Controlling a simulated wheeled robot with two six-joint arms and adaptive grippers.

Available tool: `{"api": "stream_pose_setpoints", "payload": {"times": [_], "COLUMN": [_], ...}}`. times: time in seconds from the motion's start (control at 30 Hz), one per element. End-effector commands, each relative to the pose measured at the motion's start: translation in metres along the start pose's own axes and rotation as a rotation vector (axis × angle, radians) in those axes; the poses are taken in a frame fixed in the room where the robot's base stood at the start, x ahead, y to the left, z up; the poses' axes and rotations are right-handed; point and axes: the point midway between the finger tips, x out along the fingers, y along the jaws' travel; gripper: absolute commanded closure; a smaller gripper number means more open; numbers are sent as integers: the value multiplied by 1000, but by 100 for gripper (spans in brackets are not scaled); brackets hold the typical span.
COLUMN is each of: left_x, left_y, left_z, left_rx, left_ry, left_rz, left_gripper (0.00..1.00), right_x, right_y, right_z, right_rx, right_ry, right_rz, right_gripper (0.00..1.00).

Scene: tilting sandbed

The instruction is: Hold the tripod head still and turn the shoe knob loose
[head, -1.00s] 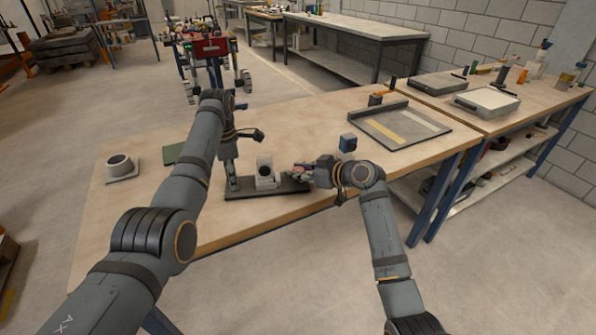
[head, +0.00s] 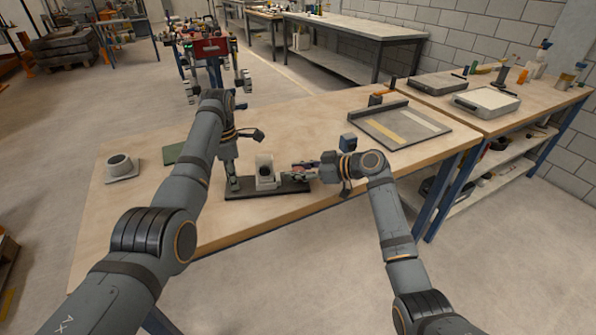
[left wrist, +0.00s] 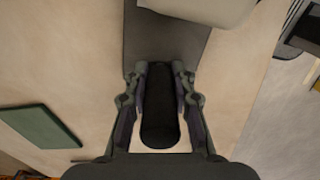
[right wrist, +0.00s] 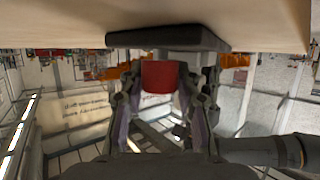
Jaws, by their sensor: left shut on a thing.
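The tripod head (head: 265,180) is a pale grey block with a round dark opening, on a dark base plate (head: 292,188) on the bench. My left gripper (head: 233,184) is at its left end. In the left wrist view, the left gripper (left wrist: 158,80) is shut on a black rounded handle (left wrist: 159,120). My right gripper (head: 300,171) is at the head's right side, pointing left. In the right wrist view, a red knob (right wrist: 160,76) shows between the open fingers of the right gripper (right wrist: 172,80), with a gap on the right.
A grey cup-like part (head: 121,166) and a green mat (head: 173,153) lie at the left of the bench. A grey tray (head: 395,125) lies at the right. Bare wood (head: 290,125) lies behind the head.

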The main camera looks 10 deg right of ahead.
Motion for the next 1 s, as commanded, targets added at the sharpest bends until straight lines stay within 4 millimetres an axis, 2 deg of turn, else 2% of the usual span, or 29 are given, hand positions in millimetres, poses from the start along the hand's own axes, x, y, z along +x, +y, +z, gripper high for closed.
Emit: {"api": "stream_pose_setpoints", "payload": {"times": [0.03, 0.13, 0.17, 0.43, 0.53, 0.67, 0.9, 1.0], "left_x": [0, 0, 0, 0, 0, 0, 0, 0], "left_y": [0, 0, 0, 0, 0, 0, 0, 0], "left_z": [0, 0, 0, 0, 0, 0, 0, 0], "left_rx": [-1, -1, -1, -1, -1, -1, -1, 0], "left_ry": [0, 0, 0, 0, 0, 0, 0, 0], "left_rz": [2, 2, 2, 1, 1, 1, 1, 1], "left_gripper": [100, 100, 100, 100, 100, 100, 100, 100], "right_x": [0, 0, 0, -1, -8, -34, -92, -107], "right_y": [0, 0, 0, 0, 1, 1, 1, 1], "right_z": [1, 0, 0, 0, 0, 1, 2, 2], "right_rx": [1, 1, 1, 0, -1, -4, -3, -1], "right_ry": [-1, -1, 0, 0, 0, -5, -6, -4], "right_rz": [0, 0, 0, 1, 4, 4, 4, 3], "right_gripper": [59, 45, 44, 44, 44, 44, 44, 44]}}
